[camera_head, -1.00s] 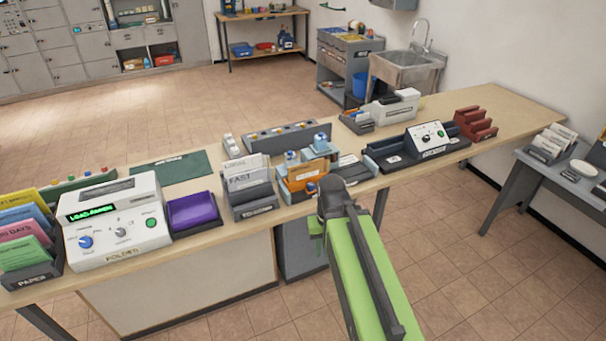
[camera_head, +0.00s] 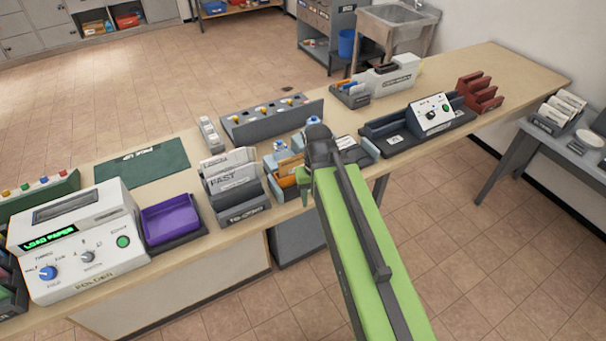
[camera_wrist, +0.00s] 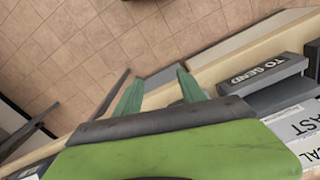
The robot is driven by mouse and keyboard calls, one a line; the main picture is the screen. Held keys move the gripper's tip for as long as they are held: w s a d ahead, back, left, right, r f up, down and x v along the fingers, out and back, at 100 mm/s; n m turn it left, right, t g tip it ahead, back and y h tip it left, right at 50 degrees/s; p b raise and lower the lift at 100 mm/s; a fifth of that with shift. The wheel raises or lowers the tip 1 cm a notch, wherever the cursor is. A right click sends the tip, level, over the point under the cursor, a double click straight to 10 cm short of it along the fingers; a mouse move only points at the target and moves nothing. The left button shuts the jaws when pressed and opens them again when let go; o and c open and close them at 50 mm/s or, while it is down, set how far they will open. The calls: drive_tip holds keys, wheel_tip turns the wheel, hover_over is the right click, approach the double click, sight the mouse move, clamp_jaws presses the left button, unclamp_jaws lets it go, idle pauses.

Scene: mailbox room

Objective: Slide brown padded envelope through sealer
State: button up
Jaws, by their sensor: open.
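A low dark machine (camera_head: 392,128) with a white control panel (camera_head: 432,114), a dial and a green button stands toward the right of the bench; its label is too small to read, and it looks like the sealer. Brown-orange envelopes (camera_head: 287,167) stand in a light blue holder left of my wrist, partly hidden by my arm; I cannot tell which is padded. My gripper (camera_head: 304,186) is at the bench's front edge, just in front of this holder. In the wrist view my gripper (camera_wrist: 160,88) has its two green fingers apart, with nothing between them.
A grey "TO SEND" rack (camera_head: 235,190), purple tray (camera_head: 170,219) and white folder machine (camera_head: 75,240) line the bench on the left. A dark red rack (camera_head: 482,95) stands at the right. The bench's far right end is clear. Floor is open in front.

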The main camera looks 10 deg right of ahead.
drive_tip(key=w+r+n+p, duration=0.3)
drive_tip(key=w+r+p, duration=0.75)
drive_tip(key=w, duration=0.45)
wheel_tip(320, 180, down, 17)
drive_tip(key=b, duration=1.8)
drive_tip(key=shift+d, duration=0.15)
drive_tip(key=shift+r, duration=0.1)
clamp_jaws()
